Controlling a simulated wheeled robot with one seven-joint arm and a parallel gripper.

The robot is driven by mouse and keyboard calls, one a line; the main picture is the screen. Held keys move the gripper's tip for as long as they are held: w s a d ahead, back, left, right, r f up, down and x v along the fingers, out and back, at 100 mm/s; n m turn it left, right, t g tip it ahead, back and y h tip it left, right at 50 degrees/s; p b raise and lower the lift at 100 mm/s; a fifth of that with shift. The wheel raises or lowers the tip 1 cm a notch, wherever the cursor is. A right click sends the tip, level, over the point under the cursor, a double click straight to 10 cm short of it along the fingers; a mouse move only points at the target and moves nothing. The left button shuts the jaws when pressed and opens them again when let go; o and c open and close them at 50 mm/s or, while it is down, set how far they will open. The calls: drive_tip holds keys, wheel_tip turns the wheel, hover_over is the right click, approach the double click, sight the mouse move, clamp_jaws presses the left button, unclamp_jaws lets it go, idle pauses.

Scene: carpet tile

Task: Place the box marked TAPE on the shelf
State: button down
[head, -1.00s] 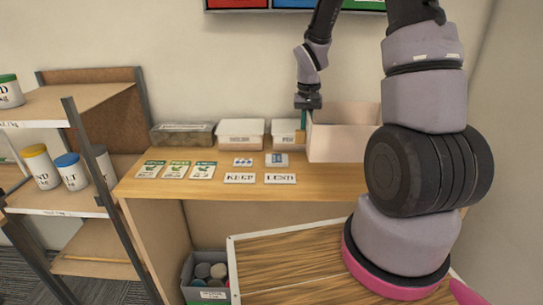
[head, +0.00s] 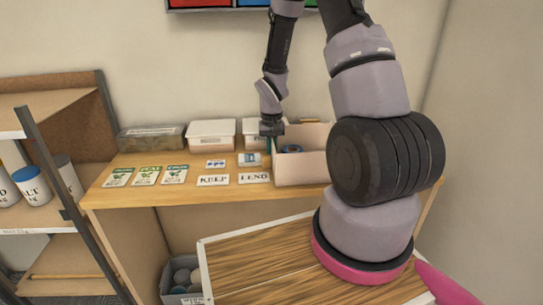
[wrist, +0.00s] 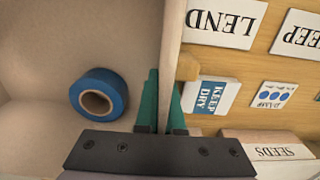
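An open, pale box (head: 302,172) is at the right of the wooden bench, partly behind my arm. It holds a blue tape roll (head: 291,149). The box also shows in the wrist view (wrist: 50,45), with the tape roll (wrist: 98,94) inside. No TAPE lettering is visible on the faces I see. My gripper (head: 271,146) is at the box's left wall. In the wrist view its green fingers (wrist: 163,100) lie on either side of that wall, shut on it. The shelf unit (head: 55,97) stands at the left, with boards at several heights.
Lidded boxes (head: 212,134) line the back of the bench. Seed packets (head: 146,175) and cards marked KEEP (head: 213,180) and LEND (head: 254,177) lie in front. Jars (head: 33,186) occupy the shelf's middle board. A grey bin (head: 183,280) and a wood-topped surface (head: 255,262) are below.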

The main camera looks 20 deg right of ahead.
drive_tip(key=c, duration=1)
unclamp_jaws()
drive_tip(key=shift+f, duration=0.1)
drive_tip(key=shift+c, duration=0.2)
